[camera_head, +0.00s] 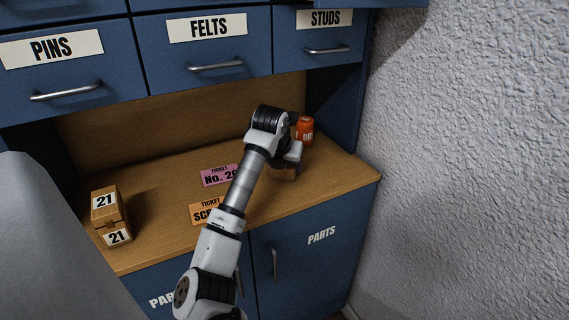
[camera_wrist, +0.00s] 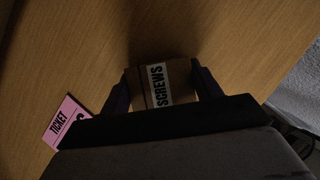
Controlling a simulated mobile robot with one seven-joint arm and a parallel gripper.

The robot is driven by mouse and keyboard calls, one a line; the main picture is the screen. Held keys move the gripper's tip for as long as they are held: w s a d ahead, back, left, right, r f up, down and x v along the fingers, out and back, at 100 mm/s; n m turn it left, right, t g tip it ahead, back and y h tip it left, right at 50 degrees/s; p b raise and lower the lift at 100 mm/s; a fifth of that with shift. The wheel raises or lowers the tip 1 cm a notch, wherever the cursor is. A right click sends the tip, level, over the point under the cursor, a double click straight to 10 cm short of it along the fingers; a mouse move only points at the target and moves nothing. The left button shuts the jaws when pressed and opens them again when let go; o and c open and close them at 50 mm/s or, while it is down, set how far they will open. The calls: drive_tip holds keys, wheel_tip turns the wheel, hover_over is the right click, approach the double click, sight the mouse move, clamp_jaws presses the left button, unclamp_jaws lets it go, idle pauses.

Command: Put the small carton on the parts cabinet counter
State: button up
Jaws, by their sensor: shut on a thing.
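The small brown carton (camera_wrist: 178,76) sits between the two fingers of my gripper (camera_wrist: 165,88) in the wrist view, with a white label reading SCREWS. My gripper is shut on it. In the head view the carton (camera_head: 284,173) shows below my gripper (camera_head: 288,160), partly hidden by it, over the right part of the wooden counter (camera_head: 330,185) of the parts cabinet (camera_head: 320,250). In the wrist view the counter (camera_wrist: 70,50) is close behind the carton. I cannot tell whether the carton touches it.
An orange can (camera_head: 305,131) stands just behind my gripper. A pink ticket (camera_head: 216,175) and an orange ticket (camera_head: 203,212) lie left of my arm. A carton labelled 21 (camera_head: 110,215) stands at the counter's left. Blue drawers (camera_head: 210,50) overhang the back; a rough wall (camera_head: 470,150) bounds the right.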

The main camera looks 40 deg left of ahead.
drive_tip(key=o, duration=1)
